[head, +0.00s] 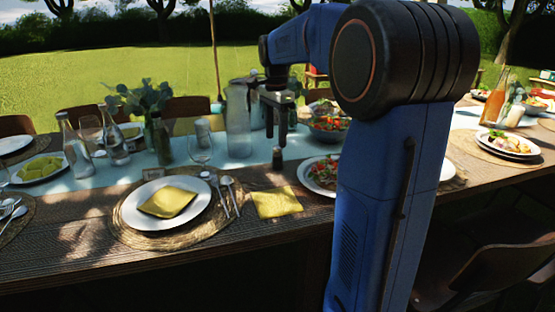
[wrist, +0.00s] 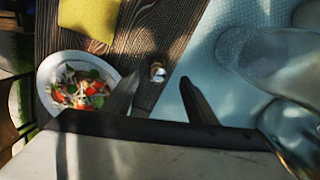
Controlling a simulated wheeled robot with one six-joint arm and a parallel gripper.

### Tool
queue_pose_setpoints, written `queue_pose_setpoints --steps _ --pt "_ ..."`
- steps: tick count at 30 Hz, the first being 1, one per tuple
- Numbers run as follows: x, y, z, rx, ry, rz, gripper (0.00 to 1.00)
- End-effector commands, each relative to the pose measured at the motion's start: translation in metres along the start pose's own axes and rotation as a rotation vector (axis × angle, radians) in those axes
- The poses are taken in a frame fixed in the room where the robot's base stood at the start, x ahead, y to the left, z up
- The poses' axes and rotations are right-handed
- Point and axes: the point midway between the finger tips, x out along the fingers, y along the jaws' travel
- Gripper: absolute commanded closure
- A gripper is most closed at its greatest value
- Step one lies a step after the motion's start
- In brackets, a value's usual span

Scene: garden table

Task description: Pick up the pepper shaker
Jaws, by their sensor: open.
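The pepper shaker (head: 278,158) is a small dark upright cylinder on the wooden table, near the edge of the pale blue runner. My gripper (head: 277,139) is above it, pointing down, open and empty. In the wrist view the shaker's shiny round top (wrist: 157,72) shows between the two spread fingers of my gripper (wrist: 161,78). The fingertips appear to be above the shaker; I cannot tell the exact gap.
A salad plate (head: 318,176) is close to the right of the shaker, partly behind my arm. A yellow napkin (head: 277,203) lies in front. A glass pitcher (head: 238,122) and a wine glass (head: 200,146) stand to the left. A salad bowl (head: 328,126) is behind.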

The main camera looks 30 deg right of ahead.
Motion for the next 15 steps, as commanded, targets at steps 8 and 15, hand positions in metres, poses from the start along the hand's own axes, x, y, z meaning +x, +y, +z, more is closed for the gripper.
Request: queue_pose_setpoints --steps 8,15 --pt "0.019 0.001 0.000 0.000 0.000 0.001 0.48" --pt "0.050 0.004 -0.003 -0.001 -0.001 0.002 0.48"
